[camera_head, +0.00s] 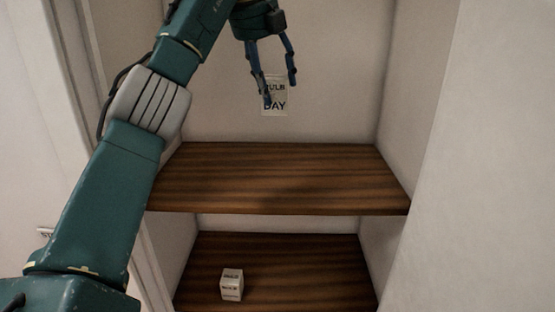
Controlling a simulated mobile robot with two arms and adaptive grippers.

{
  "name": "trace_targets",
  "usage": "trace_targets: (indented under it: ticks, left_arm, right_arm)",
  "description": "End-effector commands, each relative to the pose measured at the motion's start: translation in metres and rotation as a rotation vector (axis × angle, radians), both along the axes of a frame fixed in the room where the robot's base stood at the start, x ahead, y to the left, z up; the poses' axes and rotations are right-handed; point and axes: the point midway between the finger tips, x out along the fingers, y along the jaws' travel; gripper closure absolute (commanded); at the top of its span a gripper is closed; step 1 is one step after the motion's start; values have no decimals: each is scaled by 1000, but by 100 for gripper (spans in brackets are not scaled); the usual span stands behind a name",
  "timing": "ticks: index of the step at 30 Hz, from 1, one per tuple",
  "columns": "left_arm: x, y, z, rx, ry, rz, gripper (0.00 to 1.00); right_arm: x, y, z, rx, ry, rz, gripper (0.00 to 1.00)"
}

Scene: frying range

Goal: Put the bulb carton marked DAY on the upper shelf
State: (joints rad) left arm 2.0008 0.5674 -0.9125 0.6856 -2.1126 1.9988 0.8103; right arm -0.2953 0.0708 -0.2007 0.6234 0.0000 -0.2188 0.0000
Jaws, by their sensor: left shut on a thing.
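The bulb carton marked DAY (276,104) is a small pale box, upright, with its lettering partly covered by a finger. My left gripper (279,92) is shut on it and holds it in the air above the upper shelf (280,180). The upper shelf is a dark brown wooden board, and its visible top is bare. My right gripper does not show.
A second small white carton (232,285) stands on the lower shelf (320,265), left of the middle; its print is too small to read surely. Pale cupboard walls close in the shelves at left, right and back.

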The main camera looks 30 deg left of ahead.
Motion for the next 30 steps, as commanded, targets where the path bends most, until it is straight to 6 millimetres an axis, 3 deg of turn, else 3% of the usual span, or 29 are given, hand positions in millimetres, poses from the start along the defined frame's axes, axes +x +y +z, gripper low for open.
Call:
trace_targets:
  ticks: [1,5,15,30]
  left_arm:
    - [0,2,-18,2,4,2,69]
    - [-1,2,-53,3,6,0,69]
    - [-2,1,-132,2,6,-1,69]
    - [-1,0,-187,1,4,-2,69]
  right_arm:
    - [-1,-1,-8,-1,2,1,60]
    - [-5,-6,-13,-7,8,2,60]
    - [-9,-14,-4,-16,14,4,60]
    - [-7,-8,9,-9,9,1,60]
